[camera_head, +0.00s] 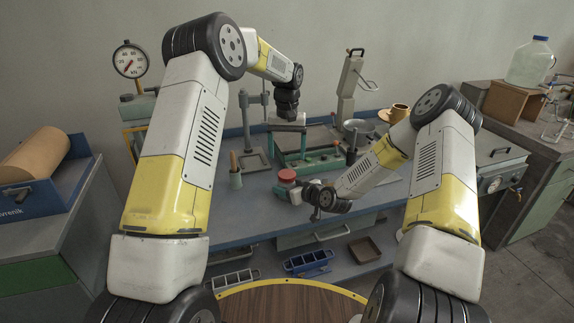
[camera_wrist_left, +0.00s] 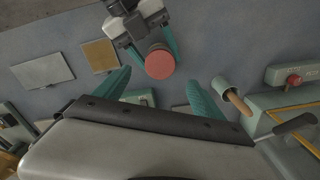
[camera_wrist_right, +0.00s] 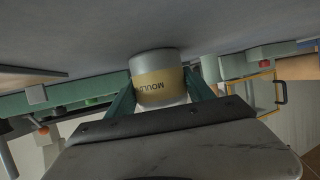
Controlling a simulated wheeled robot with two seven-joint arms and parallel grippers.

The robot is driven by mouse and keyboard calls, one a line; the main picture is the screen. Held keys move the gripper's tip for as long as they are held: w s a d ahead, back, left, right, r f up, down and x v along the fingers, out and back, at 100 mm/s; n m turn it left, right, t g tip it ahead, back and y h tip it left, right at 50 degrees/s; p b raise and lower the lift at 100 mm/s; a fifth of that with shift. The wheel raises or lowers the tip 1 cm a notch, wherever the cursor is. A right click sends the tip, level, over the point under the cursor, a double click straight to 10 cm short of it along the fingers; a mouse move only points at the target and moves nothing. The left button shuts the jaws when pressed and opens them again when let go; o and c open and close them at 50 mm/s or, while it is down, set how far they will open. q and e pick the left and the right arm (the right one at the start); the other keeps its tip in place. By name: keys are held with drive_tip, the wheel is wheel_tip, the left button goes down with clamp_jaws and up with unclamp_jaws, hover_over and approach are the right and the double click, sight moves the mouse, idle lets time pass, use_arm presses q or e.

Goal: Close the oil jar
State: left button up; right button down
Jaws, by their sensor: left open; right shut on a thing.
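The oil jar (camera_wrist_right: 158,88) is a small grey jar with a tan "MOULD…" label, shown upside down in the right wrist view. A red lid (camera_head: 287,176) covers its top; the lid is a round red disc in the left wrist view (camera_wrist_left: 160,64). I cannot tell how tightly it sits. My right gripper (camera_head: 298,190) is shut around the jar's side, with a finger on each side of it in the right wrist view (camera_wrist_right: 160,98). My left gripper (camera_head: 287,124) is open and empty, above and behind the jar; its fingers are spread in the left wrist view (camera_wrist_left: 160,92).
A green pot with a wooden-handled tool (camera_head: 236,172) stands left of the jar. A green-framed apparatus (camera_head: 308,162) stands behind it. The blue-grey bench top (camera_head: 250,210) is clear at the front left.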

use_arm(q)
drive_tip(key=shift+r, duration=2.25)
use_arm(e)
drive_tip(key=shift+c, duration=1.5)
unclamp_jaws()
drive_tip(key=v, duration=0.8)
drive_tip(key=shift+f, duration=0.1)
drive_tip(key=shift+w, duration=0.1)
